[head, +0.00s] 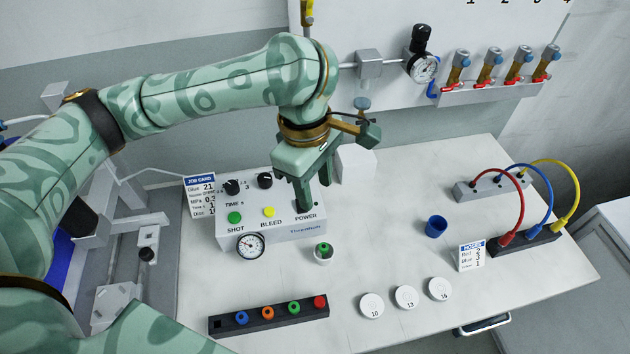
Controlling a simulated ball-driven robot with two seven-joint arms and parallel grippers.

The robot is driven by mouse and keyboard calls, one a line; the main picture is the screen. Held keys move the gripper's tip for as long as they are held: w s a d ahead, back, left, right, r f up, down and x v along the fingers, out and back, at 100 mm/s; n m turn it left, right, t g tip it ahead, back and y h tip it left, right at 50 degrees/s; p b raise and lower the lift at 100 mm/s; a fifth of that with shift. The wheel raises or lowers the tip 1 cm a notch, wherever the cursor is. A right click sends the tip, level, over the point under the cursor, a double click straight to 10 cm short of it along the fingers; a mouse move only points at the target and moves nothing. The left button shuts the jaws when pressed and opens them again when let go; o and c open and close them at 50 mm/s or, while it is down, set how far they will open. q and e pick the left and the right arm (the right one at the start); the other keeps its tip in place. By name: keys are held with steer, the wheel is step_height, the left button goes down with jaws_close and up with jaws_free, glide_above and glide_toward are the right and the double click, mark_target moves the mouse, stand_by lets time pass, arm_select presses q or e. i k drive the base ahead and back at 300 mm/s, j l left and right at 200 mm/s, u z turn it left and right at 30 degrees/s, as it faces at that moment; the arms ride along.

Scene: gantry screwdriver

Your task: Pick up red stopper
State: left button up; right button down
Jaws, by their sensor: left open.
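The red stopper (320,301) sits at the right end of a black rack (262,320) at the front of the table. Green, orange and blue stoppers stand to its left in the same rack. My left gripper (315,192) is open and points down over the right side of the white control box, in front of its back edge. It is well behind the red stopper and apart from it, with nothing seen between its fingers. My right gripper is not in view.
The control box (285,222) has knobs, buttons and a gauge. A small green-topped item (324,251) stands between it and the rack. Round white lids (406,297) lie to the right, with a blue cup (436,226) behind. Colored hoses (548,190) loop at the far right.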

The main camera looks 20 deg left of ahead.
mark_target(319, 301)
steer(key=k+l, duration=0.15)
steer(key=k, duration=0.35)
steer(key=k+l, duration=0.15)
steer(key=k, duration=0.35)
steer(key=k+l, duration=0.15)
steer(key=k, duration=0.35)
